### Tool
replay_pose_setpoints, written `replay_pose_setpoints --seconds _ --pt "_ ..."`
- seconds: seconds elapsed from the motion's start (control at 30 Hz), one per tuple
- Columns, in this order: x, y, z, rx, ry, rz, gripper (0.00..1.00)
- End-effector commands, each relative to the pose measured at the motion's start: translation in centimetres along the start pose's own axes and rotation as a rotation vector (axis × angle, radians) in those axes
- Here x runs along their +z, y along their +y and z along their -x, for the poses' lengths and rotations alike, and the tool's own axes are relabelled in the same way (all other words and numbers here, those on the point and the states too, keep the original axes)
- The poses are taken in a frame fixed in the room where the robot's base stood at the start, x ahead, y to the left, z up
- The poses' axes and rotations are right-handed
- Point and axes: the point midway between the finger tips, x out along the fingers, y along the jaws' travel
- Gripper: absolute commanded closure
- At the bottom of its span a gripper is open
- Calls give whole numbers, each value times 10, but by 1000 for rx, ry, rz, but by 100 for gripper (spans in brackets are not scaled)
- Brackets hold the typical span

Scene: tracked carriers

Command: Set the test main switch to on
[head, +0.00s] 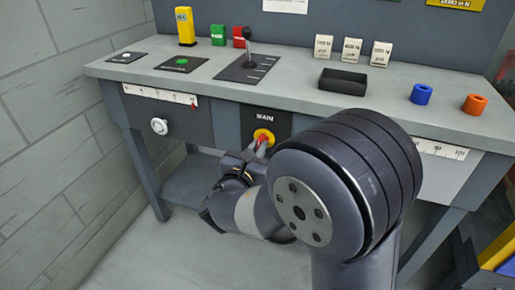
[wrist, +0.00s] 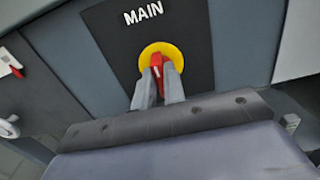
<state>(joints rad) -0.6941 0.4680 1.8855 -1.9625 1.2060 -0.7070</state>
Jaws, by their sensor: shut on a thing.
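The main switch is a red handle (wrist: 157,66) on a round yellow plate (wrist: 172,50), under the word MAIN on a dark panel (head: 279,122) at the front of the bench. In the head view the yellow plate (head: 264,134) shows just beyond my gripper (head: 257,148). In the wrist view my gripper (wrist: 159,80) has its two grey fingers on either side of the red handle, shut on it. The handle looks close to upright, leaning slightly. Its lower part is hidden between the fingers, and no on or off marks are readable.
A white knob (head: 159,126) and a scale (head: 160,95) are left of the switch. A lever (head: 250,50), a black tray (head: 342,82), a blue ring (head: 421,94) and an orange ring (head: 474,105) are on the bench top (head: 300,100). The floor before the bench is clear at left.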

Motion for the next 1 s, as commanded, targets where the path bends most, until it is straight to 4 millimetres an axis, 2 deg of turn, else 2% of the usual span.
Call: replay_pose_setpoints --seconds 0.37,1.0 --pt "-5 -1 0 0 1 -179 100" --pt "-4 -3 0 -1 3 -776 100"
